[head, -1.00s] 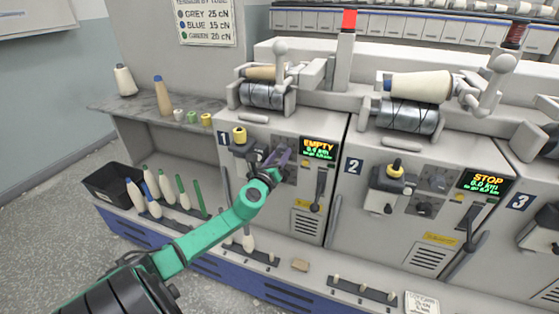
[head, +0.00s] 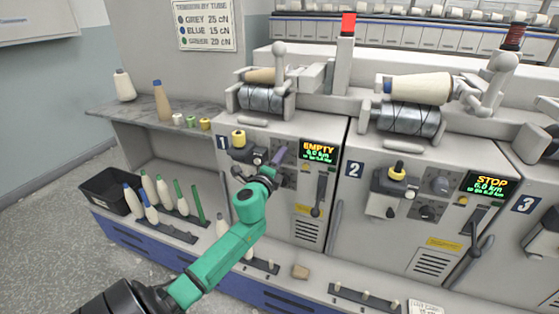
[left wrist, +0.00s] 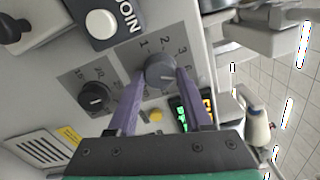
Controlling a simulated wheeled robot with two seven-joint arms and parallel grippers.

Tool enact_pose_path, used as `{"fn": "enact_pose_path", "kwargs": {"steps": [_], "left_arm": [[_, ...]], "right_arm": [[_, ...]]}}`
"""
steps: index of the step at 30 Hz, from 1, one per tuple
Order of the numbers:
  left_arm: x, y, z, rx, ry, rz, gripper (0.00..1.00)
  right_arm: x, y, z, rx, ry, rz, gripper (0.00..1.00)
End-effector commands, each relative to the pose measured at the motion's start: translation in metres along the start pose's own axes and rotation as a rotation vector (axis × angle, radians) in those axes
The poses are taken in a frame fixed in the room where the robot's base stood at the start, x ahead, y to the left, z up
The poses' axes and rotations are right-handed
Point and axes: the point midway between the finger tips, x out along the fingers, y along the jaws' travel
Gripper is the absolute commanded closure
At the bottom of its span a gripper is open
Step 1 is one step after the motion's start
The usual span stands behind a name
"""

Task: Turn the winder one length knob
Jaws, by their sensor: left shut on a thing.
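Winder one's grey panel (head: 310,196) carries the number 1 and a display (head: 318,151) reading EMPTY. My left gripper (head: 279,153) is at this panel, just left of the display. In the left wrist view its two purple fingers (left wrist: 161,76) are shut on a round grey knob (left wrist: 160,70), one on each side. Numbers 1, 2 and 3 show around this knob. In the head view my gripper and wrist hide most of the held knob. My right gripper is not in view.
A black bin (head: 107,190) and several tubes stand at lower left.

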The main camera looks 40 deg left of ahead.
Motion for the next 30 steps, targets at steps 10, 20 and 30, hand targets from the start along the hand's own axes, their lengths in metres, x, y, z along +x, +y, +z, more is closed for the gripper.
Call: {"fn": "enact_pose_path", "kwargs": {"steps": [10, 20, 30], "left_arm": [[-0.0001, 0.0006, -0.0005, -0.107, 0.001, 0.002, 1.0], [-0.0001, 0.0006, -0.0005, -0.114, 0.001, 0.002, 1.0], [0.0, 0.0003, -0.0003, -0.113, 0.0, 0.001, 0.2]], "right_arm": [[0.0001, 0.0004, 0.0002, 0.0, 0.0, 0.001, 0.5], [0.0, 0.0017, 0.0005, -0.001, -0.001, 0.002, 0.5], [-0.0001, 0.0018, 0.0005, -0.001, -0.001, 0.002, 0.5]]}}
